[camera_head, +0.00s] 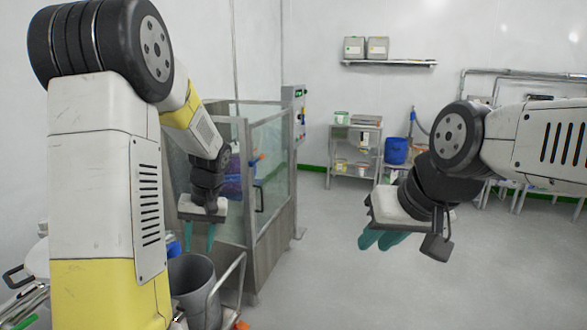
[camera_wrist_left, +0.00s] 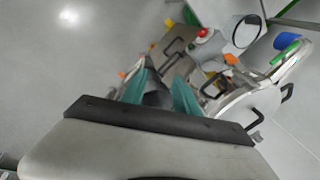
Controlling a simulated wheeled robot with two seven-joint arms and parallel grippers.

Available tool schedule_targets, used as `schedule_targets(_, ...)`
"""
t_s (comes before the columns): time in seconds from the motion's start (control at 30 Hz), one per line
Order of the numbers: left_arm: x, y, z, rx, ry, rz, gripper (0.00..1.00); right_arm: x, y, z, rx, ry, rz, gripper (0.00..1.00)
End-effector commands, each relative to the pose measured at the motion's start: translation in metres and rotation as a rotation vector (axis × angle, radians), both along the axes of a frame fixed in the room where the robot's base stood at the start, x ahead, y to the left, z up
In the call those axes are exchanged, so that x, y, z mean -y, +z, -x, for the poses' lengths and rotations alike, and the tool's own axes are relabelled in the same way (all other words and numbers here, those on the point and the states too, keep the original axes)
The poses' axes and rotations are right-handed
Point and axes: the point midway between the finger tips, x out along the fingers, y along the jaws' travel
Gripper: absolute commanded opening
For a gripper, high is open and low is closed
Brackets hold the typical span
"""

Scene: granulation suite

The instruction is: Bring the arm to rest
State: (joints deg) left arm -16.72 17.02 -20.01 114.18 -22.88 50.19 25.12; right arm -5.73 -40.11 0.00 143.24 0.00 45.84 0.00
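My left gripper (camera_head: 200,238) hangs pointing down in front of the glass-walled enclosure, above and behind a grey bin. Its two teal fingers are apart; in the left wrist view the gripper (camera_wrist_left: 160,90) shows a gap with only a dark shape behind it, and I see nothing held. My right gripper (camera_head: 380,240) is over open floor at the right, fingers pointing down and left. Its fingers overlap from this angle, so their gap is unclear. I see no object in it.
The glass-walled enclosure (camera_head: 272,175) stands close by the left gripper. Below is a grey bin (camera_head: 194,290) beside a metal handle frame. A steel rack (camera_head: 355,155) and a blue drum (camera_head: 397,151) stand at the back wall. The floor at centre right is clear.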

Motion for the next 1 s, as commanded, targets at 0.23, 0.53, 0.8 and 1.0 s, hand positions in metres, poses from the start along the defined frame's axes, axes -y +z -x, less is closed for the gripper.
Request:
schedule_targets(0.23, 0.038, 0.074, 0.062, 0.168, -0.095, 0.214, 0.36, 0.0, 0.0, 0.0, 0.0, 0.0, 0.0, 0.24)
schedule_targets(0.53, 0.08, 0.132, 0.146, 0.394, -0.249, 0.341, 0.36, 0.0, 0.0, 0.0, 0.0, 0.0, 0.0, 0.24)
schedule_targets(0.8, 0.099, 0.145, 0.188, 0.508, -0.331, 0.356, 0.36, 0.0, 0.0, 0.0, 0.0, 0.0, 0.0, 0.24)
schedule_targets(1.0, 0.101, 0.146, 0.192, 0.518, -0.342, 0.355, 0.36, 0.0, 0.0, 0.0, 0.0, 0.0, 0.0, 0.24)
